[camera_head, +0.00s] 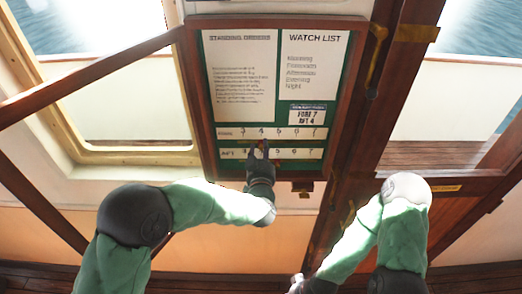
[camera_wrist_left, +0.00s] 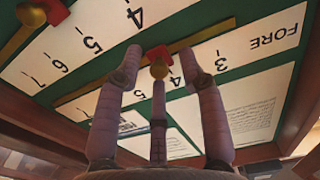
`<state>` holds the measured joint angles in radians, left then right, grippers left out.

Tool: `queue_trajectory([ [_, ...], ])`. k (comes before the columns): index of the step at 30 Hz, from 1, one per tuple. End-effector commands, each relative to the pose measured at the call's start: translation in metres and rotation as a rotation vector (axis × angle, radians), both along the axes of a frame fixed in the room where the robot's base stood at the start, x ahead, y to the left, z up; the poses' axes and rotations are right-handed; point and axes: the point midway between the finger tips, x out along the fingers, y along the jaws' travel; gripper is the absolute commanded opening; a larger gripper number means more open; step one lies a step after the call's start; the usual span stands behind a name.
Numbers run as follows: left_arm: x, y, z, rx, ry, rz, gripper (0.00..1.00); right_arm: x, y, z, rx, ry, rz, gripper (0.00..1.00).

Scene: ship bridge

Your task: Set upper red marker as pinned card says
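The upper red marker (camera_head: 263,143) sits on the brass rail under the FORE strip, near the 4. In the left wrist view its red plate and yellow knob (camera_wrist_left: 158,68) show between my fingertips. My left gripper (camera_head: 257,151) is at the marker with its fingers spread around the knob; I see no clear grip. The pinned card (camera_head: 307,115) reads FORE 7, AFT 4. The lower red marker (camera_wrist_left: 48,12) with its yellow knob is on the other rail. My right gripper (camera_head: 310,286) is low at the bottom edge, its fingers unclear.
The green board has a wooden frame (camera_head: 196,105). The AFT strip (camera_head: 228,154) lies just below the upper rail. A standing orders sheet (camera_head: 240,80) and a watch list (camera_head: 309,70) hang above. A wooden post (camera_head: 385,90) stands right of the board, with windows on both sides.

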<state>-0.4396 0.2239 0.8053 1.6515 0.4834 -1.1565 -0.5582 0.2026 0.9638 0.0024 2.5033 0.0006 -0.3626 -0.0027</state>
Motion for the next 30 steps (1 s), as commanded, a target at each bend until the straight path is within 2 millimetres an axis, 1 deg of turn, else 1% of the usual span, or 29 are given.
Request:
queue_trajectory([
  [1, 0.000, 0.000, 0.000, 0.000, 0.000, 0.000, 0.34, 0.000, 0.000, 0.000, 0.000, 0.000, 0.000, 0.45],
  [2, 0.000, 0.000, 0.000, 0.000, 0.000, 0.000, 0.26, 0.000, 0.000, 0.000, 0.000, 0.000, 0.000, 0.45],
  [3, 0.000, 0.000, 0.000, 0.000, 0.000, 0.000, 0.15, 0.000, 0.000, 0.000, 0.000, 0.000, 0.000, 0.45],
  [4, 0.000, 0.000, 0.000, 0.000, 0.000, 0.000, 0.06, 0.000, 0.000, 0.000, 0.000, 0.000, 0.000, 0.45],
  [5, 0.000, 0.000, 0.000, 0.000, 0.000, 0.000, 0.00, 0.000, 0.000, 0.000, 0.000, 0.000, 0.000, 0.45],
  [13, 0.000, -0.002, 0.001, -0.001, -0.002, 0.000, 0.00, 0.000, 0.000, -0.001, 0.000, 0.000, 0.000, 0.45],
  [17, 0.000, -0.015, 0.001, -0.001, -0.005, -0.002, 0.00, 0.000, 0.000, -0.004, 0.000, 0.000, 0.000, 0.45],
  [20, 0.000, -0.033, 0.001, -0.002, -0.006, -0.004, 0.00, 0.000, 0.000, -0.008, 0.000, 0.000, 0.000, 0.45],
  [30, 0.000, -0.121, 0.002, -0.002, -0.007, -0.004, 0.00, 0.000, 0.000, -0.020, 0.000, 0.000, 0.000, 0.45],
])
